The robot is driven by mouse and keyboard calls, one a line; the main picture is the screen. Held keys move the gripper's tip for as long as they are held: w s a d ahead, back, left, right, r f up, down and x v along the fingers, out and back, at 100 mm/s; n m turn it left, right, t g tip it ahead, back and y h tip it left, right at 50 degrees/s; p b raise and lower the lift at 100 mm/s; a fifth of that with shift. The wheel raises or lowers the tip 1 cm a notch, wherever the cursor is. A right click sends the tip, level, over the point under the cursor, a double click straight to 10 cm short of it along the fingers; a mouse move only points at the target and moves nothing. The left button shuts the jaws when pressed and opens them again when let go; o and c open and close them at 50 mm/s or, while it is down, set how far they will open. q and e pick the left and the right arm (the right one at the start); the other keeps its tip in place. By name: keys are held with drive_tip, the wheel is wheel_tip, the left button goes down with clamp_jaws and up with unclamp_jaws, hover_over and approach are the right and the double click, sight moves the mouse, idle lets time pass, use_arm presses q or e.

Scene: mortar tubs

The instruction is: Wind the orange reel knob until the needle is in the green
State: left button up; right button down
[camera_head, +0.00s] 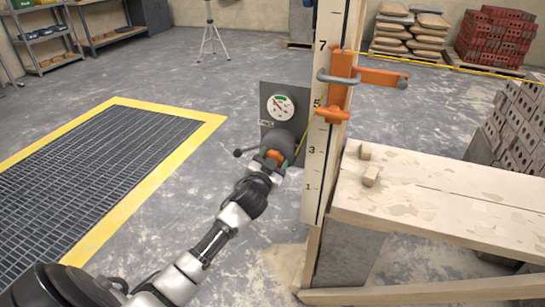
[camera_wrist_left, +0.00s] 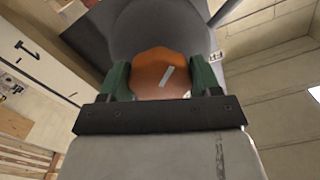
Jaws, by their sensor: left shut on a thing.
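The orange reel knob (camera_wrist_left: 160,72) sits between the two green fingers of my left gripper (camera_wrist_left: 163,82) in the left wrist view, and the fingers are shut on it. A pale mark crosses the knob's face at a slant. In the head view my left gripper (camera_head: 272,160) reaches the knob in front of the dark grey reel (camera_head: 283,140). The gauge (camera_head: 281,106) is a white dial with a green part, on a grey plate (camera_head: 300,94) above the reel. The needle is too small to read surely. My right gripper is not in view.
A numbered wooden post (camera_head: 316,165) with an orange clamp (camera_head: 340,85) stands just right of the reel. A yellow line (camera_head: 440,64) runs right from it. A plank bench (camera_head: 430,195) lies right. Floor left of the reel is open, with a yellow-edged grate (camera_head: 95,165).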

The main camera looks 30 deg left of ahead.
use_arm(q)
drive_tip(key=m+p, duration=0.1)
drive_tip(key=m, duration=0.1)
drive_tip(key=shift+r+m, duration=0.1)
drive_tip(key=shift+m, duration=0.3)
drive_tip(key=shift+m+p, duration=0.35)
drive_tip(key=shift+m, duration=1.25)
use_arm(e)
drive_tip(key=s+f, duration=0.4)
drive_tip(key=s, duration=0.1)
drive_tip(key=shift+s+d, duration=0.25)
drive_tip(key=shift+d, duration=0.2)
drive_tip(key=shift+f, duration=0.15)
use_arm(q)
drive_tip(key=o, duration=0.9)
drive_tip(key=shift+o, duration=0.2)
